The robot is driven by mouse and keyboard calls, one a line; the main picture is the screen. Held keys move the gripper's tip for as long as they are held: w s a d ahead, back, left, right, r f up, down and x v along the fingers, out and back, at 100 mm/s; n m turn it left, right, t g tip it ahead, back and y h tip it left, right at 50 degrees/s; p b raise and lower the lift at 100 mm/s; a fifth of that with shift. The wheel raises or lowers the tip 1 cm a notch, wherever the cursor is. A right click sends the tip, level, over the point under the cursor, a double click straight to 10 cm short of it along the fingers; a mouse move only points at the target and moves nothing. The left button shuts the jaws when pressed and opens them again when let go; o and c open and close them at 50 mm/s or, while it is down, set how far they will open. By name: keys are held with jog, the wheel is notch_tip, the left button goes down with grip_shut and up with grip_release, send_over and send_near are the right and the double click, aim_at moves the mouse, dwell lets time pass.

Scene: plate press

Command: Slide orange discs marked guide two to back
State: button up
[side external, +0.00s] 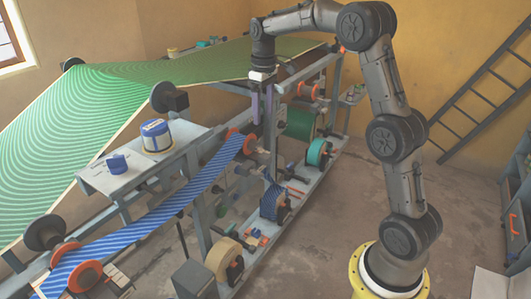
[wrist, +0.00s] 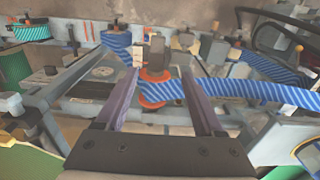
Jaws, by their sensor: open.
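My gripper (side external: 262,118) points down over the machine frame, its two purple-grey fingers apart and nothing between them. In the wrist view the open gripper (wrist: 159,72) frames a pair of orange discs (wrist: 155,75), one on each side of a blue striped ribbon, on a guide. A similar orange pair (side external: 249,145) shows in the side view at the ribbon's far end, just left of and below the fingers. Another orange pair (side external: 85,277) sits at the ribbon's near end. No guide number is legible, so I cannot tell which pair is guide two.
A green patterned sheet (side external: 110,95) stretches over the machine. A shelf (side external: 120,178) holds a blue-and-white tub (side external: 156,136) and a small blue cup (side external: 117,164). Spools and rails crowd below the gripper. Bare floor (side external: 320,220) lies to the right of the machine.

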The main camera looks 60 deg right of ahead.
aim_at(265, 155)
jog(key=f, duration=1.4)
jog(key=shift+s+d+f, duration=0.15)
jog(key=shift+d+f, duration=0.2)
grip_shut()
jog(key=shift+r, duration=0.1)
dwell(0.8)
